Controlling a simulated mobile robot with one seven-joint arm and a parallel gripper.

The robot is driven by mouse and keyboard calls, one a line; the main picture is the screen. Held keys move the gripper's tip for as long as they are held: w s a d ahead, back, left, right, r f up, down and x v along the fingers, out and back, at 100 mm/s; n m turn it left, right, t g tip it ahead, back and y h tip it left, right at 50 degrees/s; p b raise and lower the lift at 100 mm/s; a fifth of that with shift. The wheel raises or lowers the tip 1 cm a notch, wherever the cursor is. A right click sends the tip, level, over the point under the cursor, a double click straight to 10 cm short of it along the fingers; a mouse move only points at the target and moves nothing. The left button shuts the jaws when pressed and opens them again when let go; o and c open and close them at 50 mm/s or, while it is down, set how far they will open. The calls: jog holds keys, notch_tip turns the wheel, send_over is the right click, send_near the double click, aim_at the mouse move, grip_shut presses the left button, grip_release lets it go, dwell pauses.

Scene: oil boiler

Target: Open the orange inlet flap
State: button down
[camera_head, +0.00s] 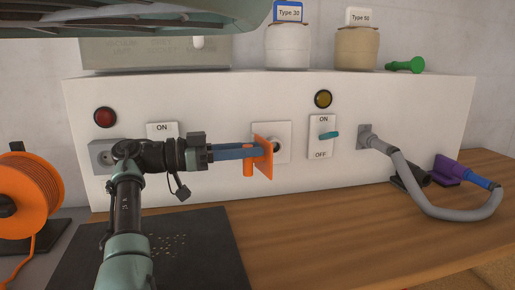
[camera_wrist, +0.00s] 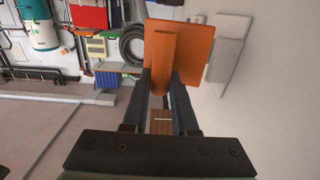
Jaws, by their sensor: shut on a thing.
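The orange inlet flap (camera_head: 264,162) stands at an angle out from its pale square plate (camera_head: 285,130) on the white panel. Part of a round inlet with a dark centre (camera_head: 277,147) shows just right of the flap. My gripper (camera_head: 249,153) reaches in from the left and is shut on the flap's orange cylindrical handle (camera_head: 247,169). In the wrist view, the flap (camera_wrist: 198,48) is at the top and its handle (camera_wrist: 164,52) sits between the blue fingers of my gripper (camera_wrist: 161,78).
A red button (camera_head: 105,117) is at left. The wooden counter (camera_head: 330,230) is clear at centre right.

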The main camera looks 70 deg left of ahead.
jog(key=shift+f, duration=0.1)
dwell(0.3)
jog(key=c, duration=1)
grip_release()
jog(key=s, duration=0.8)
jog(key=s+a+p, duration=0.1)
jog(key=s, duration=0.4)
